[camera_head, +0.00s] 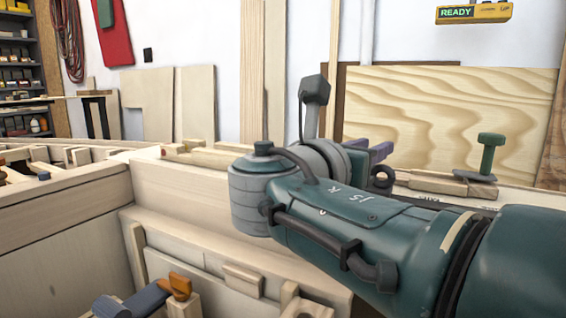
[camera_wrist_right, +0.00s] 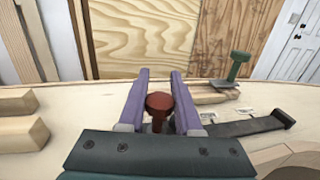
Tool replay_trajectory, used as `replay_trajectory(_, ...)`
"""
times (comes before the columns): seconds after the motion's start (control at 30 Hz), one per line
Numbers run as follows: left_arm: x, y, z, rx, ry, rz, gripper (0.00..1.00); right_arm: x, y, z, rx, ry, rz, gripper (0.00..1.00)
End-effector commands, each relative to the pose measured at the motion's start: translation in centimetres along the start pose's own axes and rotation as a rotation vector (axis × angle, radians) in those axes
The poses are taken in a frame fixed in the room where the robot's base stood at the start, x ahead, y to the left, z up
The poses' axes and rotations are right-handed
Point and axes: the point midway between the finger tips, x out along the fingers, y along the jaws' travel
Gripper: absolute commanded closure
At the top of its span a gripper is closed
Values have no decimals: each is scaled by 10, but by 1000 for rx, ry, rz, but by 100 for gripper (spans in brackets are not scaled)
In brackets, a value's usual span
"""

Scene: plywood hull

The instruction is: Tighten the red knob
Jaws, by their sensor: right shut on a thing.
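The red knob (camera_wrist_right: 160,103) shows in the right wrist view, upright on a red stem above the pale wooden surface. My right gripper (camera_wrist_right: 160,76) has its two purple fingers on either side of the knob, shut on it. In the head view the purple fingers of the right gripper (camera_head: 370,149) show just behind my teal wrist. The knob is hidden there behind the wrist. My left gripper is in neither view.
A green knob-topped post (camera_head: 490,155) stands to the right on a wooden block. A dark flat bar (camera_wrist_right: 245,127) lies right of the fingers in the wrist view. Wooden blocks (camera_wrist_right: 20,135) lie at left.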

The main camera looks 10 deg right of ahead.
Motion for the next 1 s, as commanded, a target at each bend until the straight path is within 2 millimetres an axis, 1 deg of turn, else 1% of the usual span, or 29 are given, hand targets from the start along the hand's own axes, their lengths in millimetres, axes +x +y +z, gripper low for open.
replay_trajectory(0.03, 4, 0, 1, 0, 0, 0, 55, 0, 0, -1, 1, -3, -9, 100)
replay_trajectory(0.1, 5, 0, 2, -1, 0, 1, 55, 0, 0, 0, 1, -3, -17, 100)
replay_trajectory(0.53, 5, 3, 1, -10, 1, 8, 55, 0, -1, 2, 1, -3, -25, 100)
replay_trajectory(0.57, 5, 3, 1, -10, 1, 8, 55, 0, -1, 2, 1, -3, -25, 65)
replay_trajectory(0.6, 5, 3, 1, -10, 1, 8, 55, 0, -1, 2, 1, -3, -25, 60)
replay_trajectory(0.8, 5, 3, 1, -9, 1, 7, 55, 0, -1, 1, 1, -2, -25, 38)
replay_trajectory(1.0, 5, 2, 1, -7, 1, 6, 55, 0, -1, 1, 0, -1, -25, 37)
